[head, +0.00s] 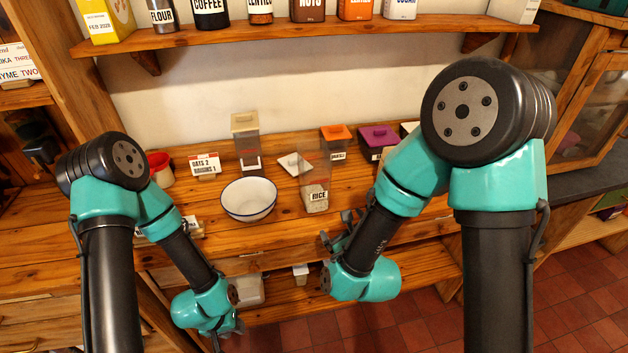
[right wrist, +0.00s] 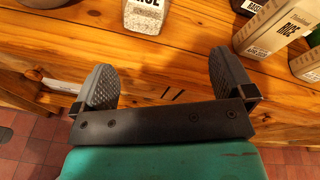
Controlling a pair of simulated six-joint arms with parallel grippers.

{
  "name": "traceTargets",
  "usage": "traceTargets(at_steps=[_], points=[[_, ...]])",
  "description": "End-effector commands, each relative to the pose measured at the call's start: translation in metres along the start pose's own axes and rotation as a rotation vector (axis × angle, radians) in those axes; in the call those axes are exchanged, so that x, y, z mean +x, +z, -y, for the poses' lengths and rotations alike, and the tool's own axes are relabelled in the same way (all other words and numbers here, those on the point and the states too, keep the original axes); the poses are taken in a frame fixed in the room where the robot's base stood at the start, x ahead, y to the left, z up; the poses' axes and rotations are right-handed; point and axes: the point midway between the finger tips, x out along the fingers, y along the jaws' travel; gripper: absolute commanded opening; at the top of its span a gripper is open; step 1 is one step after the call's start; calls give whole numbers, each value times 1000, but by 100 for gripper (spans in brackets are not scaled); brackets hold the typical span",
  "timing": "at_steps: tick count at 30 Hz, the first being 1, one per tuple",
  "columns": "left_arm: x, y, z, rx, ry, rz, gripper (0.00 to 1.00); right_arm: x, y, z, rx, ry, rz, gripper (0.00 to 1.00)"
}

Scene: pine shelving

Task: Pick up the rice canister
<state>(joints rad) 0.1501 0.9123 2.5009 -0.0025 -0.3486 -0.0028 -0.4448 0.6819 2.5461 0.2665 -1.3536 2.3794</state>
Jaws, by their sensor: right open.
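The rice canister (head: 318,196) is a clear, upright container with pale rice low inside and a RICE label. It stands near the front of the pine worktop (head: 240,240), just right of the bowl. In the right wrist view its lower part (right wrist: 145,14) shows at the top, beyond my fingers. My right gripper (head: 338,229) is in front of it, slightly right and apart from it. Its two dark ridged fingers (right wrist: 163,80) are spread with nothing between them. My left gripper (head: 228,336) hangs low in front of the bench; its fingers are too unclear to judge.
A white enamel bowl (head: 249,199) stands left of the canister. A white lid-like piece (head: 294,163) and a tall tan-lidded canister (head: 245,140) are behind. Orange-lidded (head: 336,133) and purple-lidded (head: 378,136) containers stand back right. A carton (right wrist: 271,30) is right in the wrist view.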

Motion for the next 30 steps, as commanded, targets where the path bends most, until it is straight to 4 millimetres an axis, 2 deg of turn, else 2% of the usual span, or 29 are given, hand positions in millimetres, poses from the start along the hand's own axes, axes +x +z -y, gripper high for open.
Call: traceTargets(at_steps=[1, 3, 9, 23, 26, 30], points=[[0, 0, 0, 0, 0, 0, 38, -3, 15, -1, 74, -16, 42, 100], [0, 0, 0, 0, 0, 0, 38, -7, 32, 0, 186, -37, 97, 100], [0, 0, 0, 0, 0, 0, 38, -16, 62, 2, 399, -60, 204, 100], [0, 0, 0, 0, 0, 0, 38, -15, 66, 2, 433, -62, 219, 100], [0, 0, 0, 0, 0, 0, 38, -7, 68, 3, 434, -63, 219, 100], [0, 0, 0, 0, 0, 0, 38, 13, 72, 6, 435, -65, 219, 100]])
